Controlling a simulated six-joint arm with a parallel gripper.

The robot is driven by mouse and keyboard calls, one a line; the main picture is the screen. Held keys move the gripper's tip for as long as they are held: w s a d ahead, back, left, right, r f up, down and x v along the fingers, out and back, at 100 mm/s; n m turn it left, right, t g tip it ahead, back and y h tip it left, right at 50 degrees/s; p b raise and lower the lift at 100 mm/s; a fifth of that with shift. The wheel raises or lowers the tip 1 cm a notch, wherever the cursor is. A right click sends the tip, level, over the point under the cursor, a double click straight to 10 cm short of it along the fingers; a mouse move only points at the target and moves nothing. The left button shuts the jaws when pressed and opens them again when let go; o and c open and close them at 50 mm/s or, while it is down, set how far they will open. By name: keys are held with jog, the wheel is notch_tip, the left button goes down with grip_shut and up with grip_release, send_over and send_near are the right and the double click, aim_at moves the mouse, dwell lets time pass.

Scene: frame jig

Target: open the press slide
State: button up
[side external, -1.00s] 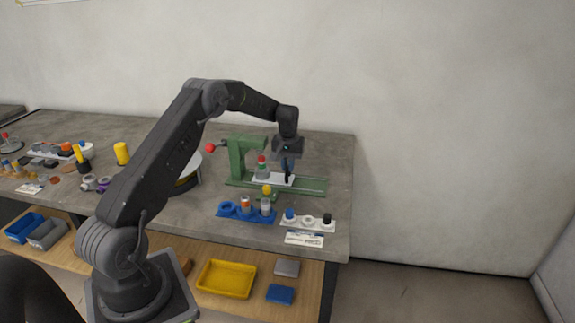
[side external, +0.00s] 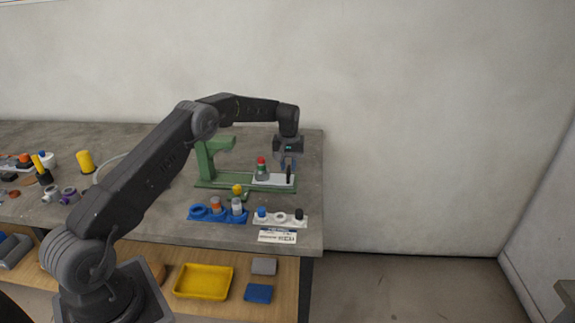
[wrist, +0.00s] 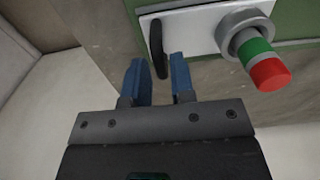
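The press slide (side external: 272,181) is a white plate on the green rail of the green press (side external: 205,160). It sits at the right end of the rail, clear of the press head. A grey fitting with a green and red top (side external: 261,168) stands on it; this shows in the wrist view (wrist: 258,58). The slide's black upright handle (wrist: 157,48) is at its end. My gripper (wrist: 157,62) is open, its two blue fingers on either side of the handle's lower part with visible gaps. In the side view my gripper (side external: 288,163) is over the slide's right end.
In front of the press are a blue holder (side external: 207,217) with small parts and a white holder (side external: 283,220) with blue and black pieces. A label card (side external: 277,236) lies at the table's front edge. The table's right edge is close to the rail.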

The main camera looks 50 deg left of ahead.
jog(key=shift+o, duration=1.2)
jog(key=shift+r, duration=0.1)
notch_tip(320, 180, up, 14)
jog(key=shift+f, duration=0.2)
jog(key=s+d+r+m+t, duration=0.3)
jog(key=s+d+r+m, duration=0.1)
jog(key=s+d+r, duration=1.05)
jog(key=s+d+f+m+t, duration=0.1)
jog(key=s+d+f, duration=0.1)
jog(key=s, duration=0.6)
jog(key=s+d+f+m, duration=0.2)
jog(key=s+d, duration=0.1)
jog(key=s, duration=0.4)
jog(key=s+d+f+m+t, duration=0.1)
jog(key=s+d+f+m, duration=0.1)
jog(key=s, duration=0.6)
jog(key=shift+s+d+t, duration=0.3)
jog(key=shift+d, duration=0.45)
